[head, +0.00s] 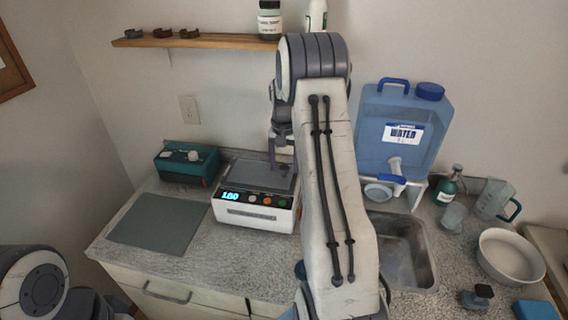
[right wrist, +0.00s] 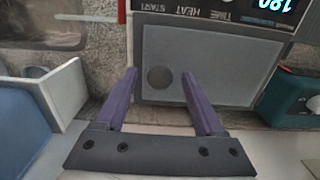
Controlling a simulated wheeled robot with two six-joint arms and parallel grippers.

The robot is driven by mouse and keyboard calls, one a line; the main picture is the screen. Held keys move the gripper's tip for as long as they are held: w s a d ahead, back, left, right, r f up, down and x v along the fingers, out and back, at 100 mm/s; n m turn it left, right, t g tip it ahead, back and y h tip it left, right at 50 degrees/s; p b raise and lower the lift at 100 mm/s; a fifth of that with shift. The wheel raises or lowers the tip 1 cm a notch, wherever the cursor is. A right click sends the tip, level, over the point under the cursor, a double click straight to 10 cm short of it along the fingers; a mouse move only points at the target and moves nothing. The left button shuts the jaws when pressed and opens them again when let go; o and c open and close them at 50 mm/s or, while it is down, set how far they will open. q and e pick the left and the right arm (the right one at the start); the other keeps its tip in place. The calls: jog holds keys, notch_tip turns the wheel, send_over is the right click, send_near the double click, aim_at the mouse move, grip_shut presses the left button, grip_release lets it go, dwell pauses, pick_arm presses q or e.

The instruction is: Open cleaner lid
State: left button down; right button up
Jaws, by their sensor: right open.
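The cleaner (head: 255,216) is a white box with a lit display and several buttons on its front, on the counter left of the sink. Its grey lid (head: 256,176) lies flat and closed on top. In the right wrist view the lid (right wrist: 205,45) fills the middle, with a dark round spot (right wrist: 160,78) on it. My right gripper (head: 283,158) is above the lid's back right part. In the right wrist view its purple fingers (right wrist: 159,75) are open, spread on either side of the round spot, with nothing between them. My left gripper is out of view.
A teal box (head: 187,163) stands left of the cleaner, and a grey mat (head: 158,224) lies in front of it. A blue water jug (head: 402,128) on a white stand, the sink (head: 408,252) and a white bowl (head: 511,257) are on the right. A wooden shelf (head: 210,41) is above.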

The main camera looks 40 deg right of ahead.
grip_shut()
dwell(1.3)
